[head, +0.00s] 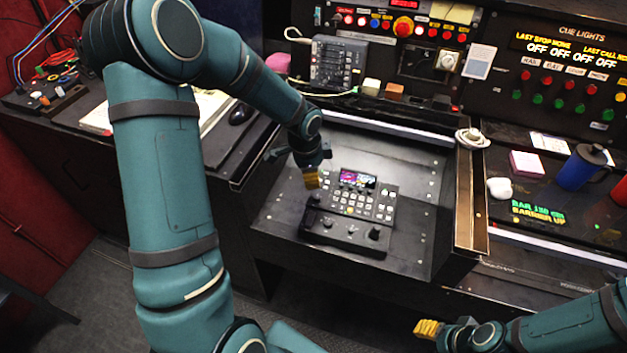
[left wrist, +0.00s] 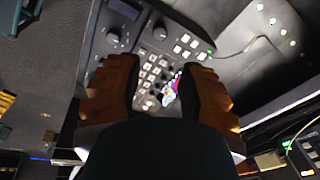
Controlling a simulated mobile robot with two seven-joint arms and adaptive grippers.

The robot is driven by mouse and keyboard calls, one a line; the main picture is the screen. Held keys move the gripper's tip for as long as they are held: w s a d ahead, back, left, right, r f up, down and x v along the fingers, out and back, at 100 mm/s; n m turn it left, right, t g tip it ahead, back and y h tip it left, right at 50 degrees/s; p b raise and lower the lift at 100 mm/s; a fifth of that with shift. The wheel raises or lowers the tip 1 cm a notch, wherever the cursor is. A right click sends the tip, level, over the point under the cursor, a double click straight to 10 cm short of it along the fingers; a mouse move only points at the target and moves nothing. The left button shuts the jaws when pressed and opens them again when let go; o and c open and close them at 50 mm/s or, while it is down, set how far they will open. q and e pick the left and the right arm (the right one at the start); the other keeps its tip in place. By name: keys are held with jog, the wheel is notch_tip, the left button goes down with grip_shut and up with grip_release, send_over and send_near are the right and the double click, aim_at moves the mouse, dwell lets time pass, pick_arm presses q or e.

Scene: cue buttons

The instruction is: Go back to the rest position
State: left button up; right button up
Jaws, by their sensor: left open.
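My left gripper (head: 312,180) hangs over the left edge of a black control panel (head: 345,238) with a small colour screen, rows of buttons and knobs. In the left wrist view its two orange-brown fingers (left wrist: 160,92) are apart, with the buttons of the panel (left wrist: 150,62) showing between them and nothing held. I cannot tell the exact gap between the fingertips and the panel. My right gripper (head: 428,328) is at the lower right, in front of and below the desk, with yellow fingertips; its opening is too small to judge. Nothing shows in it.
A black mixer box (head: 338,62) stands behind the panel. The floor at lower left (head: 95,300) is clear.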

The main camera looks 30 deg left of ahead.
pick_arm(q)
jog(key=shift+r, duration=0.2)
dwell(0.4)
jog(key=s+d+f+n+h, duration=0.2)
jog(key=s+d+f+n, duration=0.4)
jog(key=d, duration=0.5)
jog(key=s+d+f+n+h, duration=0.1)
jog(key=s+d+f+n, duration=0.5)
jog(key=s+d+f, duration=0.3)
jog(key=shift+s+d+f+n+h, duration=0.3)
jog(key=shift+s+d+f+h, duration=0.15)
jog(key=shift+d, duration=0.7)
jog(key=shift+w, duration=0.1)
jog(key=shift+o, duration=1.4)
